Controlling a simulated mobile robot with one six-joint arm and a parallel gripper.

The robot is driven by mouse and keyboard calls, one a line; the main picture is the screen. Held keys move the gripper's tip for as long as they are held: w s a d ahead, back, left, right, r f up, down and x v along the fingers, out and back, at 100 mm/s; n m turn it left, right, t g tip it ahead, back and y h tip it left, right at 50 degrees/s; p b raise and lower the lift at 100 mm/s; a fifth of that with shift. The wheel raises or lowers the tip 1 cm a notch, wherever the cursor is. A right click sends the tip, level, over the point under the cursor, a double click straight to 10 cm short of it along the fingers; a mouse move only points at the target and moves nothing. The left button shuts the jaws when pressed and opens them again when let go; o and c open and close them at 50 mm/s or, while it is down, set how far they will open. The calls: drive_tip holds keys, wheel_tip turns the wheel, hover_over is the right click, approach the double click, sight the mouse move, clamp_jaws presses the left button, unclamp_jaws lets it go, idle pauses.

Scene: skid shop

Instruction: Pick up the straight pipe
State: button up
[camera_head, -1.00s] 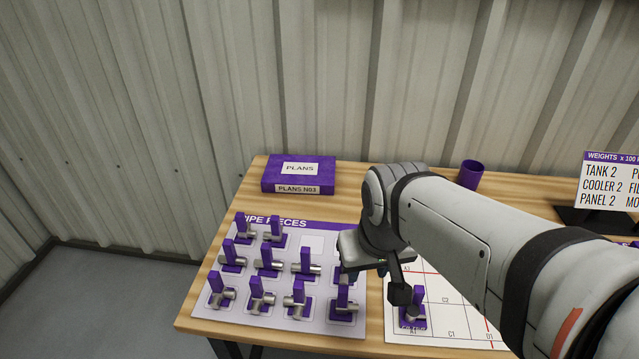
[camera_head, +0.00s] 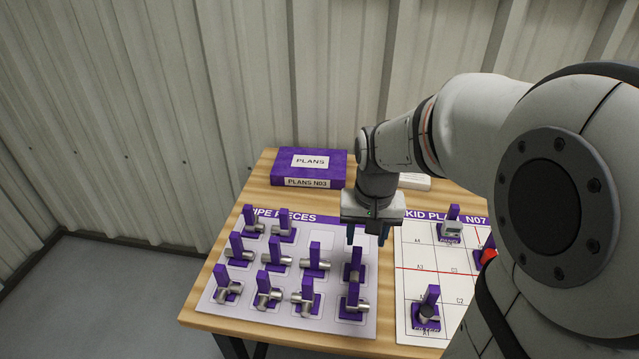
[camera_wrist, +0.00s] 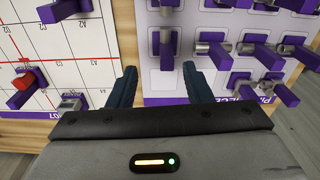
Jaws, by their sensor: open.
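The pipe pieces board (camera_head: 210,300) carries several short grey metal pipes, each with an upright purple tab. The piece (camera_head: 355,268) at the right end of its middle row looks like a straight pipe; its exact shape is hard to tell. In the wrist view this piece (camera_wrist: 165,42) lies just beyond the fingertips, between their lines. My gripper (camera_head: 367,238) points down over the board's back right part, behind and above that piece. It is open and empty, its two dark fingers wide apart in the wrist view (camera_wrist: 160,84).
Other pipe pieces (camera_head: 315,262) stand close to the left and in front. The skid plan sheet (camera_head: 410,300) lies to the right with several parts, including a red-ended one (camera_head: 489,254). A purple plans box (camera_head: 310,165) is at the back left.

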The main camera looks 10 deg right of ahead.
sight(357, 249)
drive_tip(key=shift+m+g, duration=0.4)
drive_tip(key=w+f, duration=0.3)
drive_tip(key=shift+w+f, duration=0.15)
drive_tip(key=shift+f, duration=0.25)
drive_tip(key=f, duration=0.7)
drive_tip(key=shift+w+a+f+b, duration=0.2)
drive_tip(key=shift+w+f+b, duration=0.05)
drive_tip(key=shift+f+b, duration=0.15)
clamp_jaws()
